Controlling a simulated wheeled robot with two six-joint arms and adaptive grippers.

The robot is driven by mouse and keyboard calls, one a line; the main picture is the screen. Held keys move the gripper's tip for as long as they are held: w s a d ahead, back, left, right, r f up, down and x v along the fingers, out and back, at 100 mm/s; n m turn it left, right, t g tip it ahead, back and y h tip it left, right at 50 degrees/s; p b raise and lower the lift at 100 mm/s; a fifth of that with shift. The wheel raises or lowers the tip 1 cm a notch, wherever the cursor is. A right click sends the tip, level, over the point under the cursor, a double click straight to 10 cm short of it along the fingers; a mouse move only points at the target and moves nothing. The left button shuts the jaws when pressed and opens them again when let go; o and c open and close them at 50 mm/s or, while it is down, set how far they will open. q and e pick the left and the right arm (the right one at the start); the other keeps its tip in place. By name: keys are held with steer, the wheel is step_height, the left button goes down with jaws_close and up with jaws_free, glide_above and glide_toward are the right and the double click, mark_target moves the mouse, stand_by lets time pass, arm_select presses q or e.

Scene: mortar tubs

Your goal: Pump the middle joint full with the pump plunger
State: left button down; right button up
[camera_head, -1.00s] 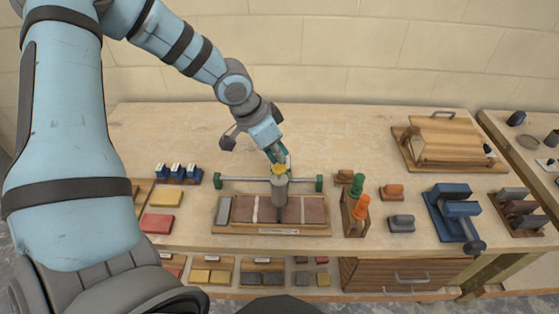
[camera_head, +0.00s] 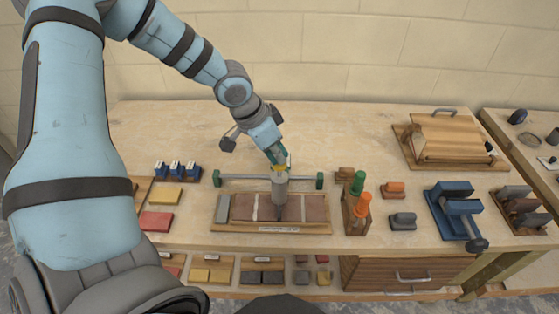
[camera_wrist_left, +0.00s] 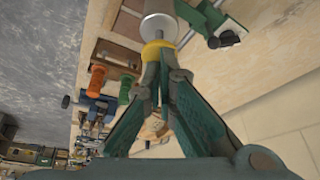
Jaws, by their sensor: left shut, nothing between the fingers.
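My left gripper (camera_head: 281,163) is shut with nothing between its fingers, its tips at the top of the pump. The pump's grey barrel (camera_head: 280,191) stands upright with its nozzle down over the middle of the brick board (camera_head: 229,228). Only a little of the yellow plunger (camera_head: 287,167) shows beside the fingers. In the left wrist view, the yellow plunger (camera_wrist_left: 158,47) is right at the closed fingertips (camera_wrist_left: 160,60), above the grey barrel (camera_wrist_left: 159,27). Pale joints show left (camera_head: 255,208) and right (camera_head: 303,208); the nozzle largely hides the middle joint. My right gripper is not in view.
A green-ended rail (camera_head: 235,181) crosses behind the pump. Yellow (camera_head: 167,198) and red blocks (camera_head: 157,222) lie left.

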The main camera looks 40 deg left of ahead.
arm_select(q)
steer(key=shift+f, duration=0.45)
steer(key=shift+r+p, duration=0.6)
steer(key=shift+r, duration=0.05)
steer(key=shift+f, duration=0.25)
